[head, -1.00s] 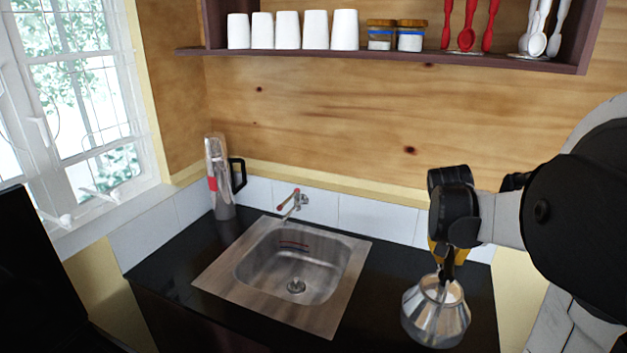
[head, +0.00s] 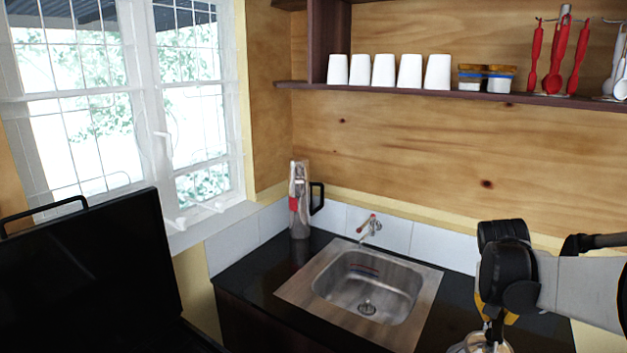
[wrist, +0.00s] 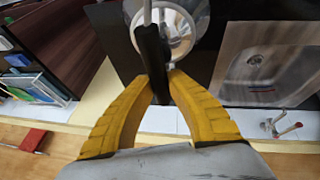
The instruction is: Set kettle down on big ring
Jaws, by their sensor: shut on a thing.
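The silver metal kettle (head: 480,345) is at the bottom right of the head view, mostly cut off by the frame's lower edge. In the wrist view its round body (wrist: 182,40) shows below the black handle (wrist: 153,58). My gripper (head: 493,315), with yellow fingers, is above the kettle. In the wrist view my gripper (wrist: 160,78) is shut on the black handle. The big ring is not visible in either view.
A dark upright panel (head: 90,265) stands at the left, by the window. The black counter (head: 262,262) holds a steel sink (head: 362,285) with a tap (head: 370,229) and a tall silver jug (head: 299,200). A shelf (head: 420,91) with white cups runs above.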

